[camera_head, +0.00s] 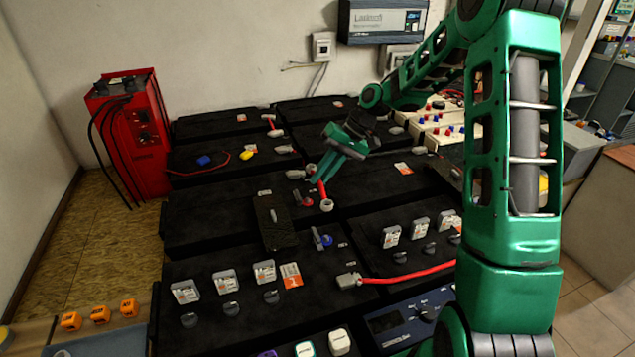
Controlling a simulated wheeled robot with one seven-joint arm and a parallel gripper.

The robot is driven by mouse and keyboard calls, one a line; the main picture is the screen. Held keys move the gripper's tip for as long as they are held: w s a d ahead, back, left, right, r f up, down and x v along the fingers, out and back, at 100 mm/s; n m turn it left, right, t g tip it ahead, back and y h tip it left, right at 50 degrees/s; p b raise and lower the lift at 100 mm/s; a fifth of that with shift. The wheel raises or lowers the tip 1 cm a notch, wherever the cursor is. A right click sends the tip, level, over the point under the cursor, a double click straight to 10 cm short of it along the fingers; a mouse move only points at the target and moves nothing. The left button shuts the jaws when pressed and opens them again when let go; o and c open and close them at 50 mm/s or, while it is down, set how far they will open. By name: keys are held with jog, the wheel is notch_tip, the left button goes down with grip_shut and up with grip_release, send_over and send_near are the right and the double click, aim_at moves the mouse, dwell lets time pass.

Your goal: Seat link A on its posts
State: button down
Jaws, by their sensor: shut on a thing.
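My gripper (322,174) hangs over the middle of the black battery tops, with its green fingers shut on a short red link with grey ring ends (322,190). The near ring of the link hangs at the lower right of the fingers; the far ring is partly hidden by them. I cannot tell whether the link touches anything below. A post with a red base (304,198) stands just left of the link. A post with a blue base (321,239) stands nearer, below the near ring. No label on the link is readable.
A dark slab with a grey handle (274,220) lies left of the posts. A red cable (410,274) runs across the near right batteries. Similar red links (272,126) sit farther back. A red cabinet (128,135) stands at left. My forearm covers much of the right side.

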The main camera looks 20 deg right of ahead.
jog(key=shift+s+a+f+n+g, duration=0.3)
jog(key=shift+s+a+f+n, duration=0.1)
jog(key=shift+s+a+f, duration=0.25)
notch_tip(320, 180, down, 8)
jog(key=shift+r, duration=0.15)
jog(key=shift+w, duration=0.1)
dwell(0.6)
jog(key=shift+d+r, duration=0.1)
jog(key=shift+f, duration=1.25)
dwell(2.4)
jog(key=c, duration=1.3)
grip_release()
jog(key=shift+r, duration=0.15)
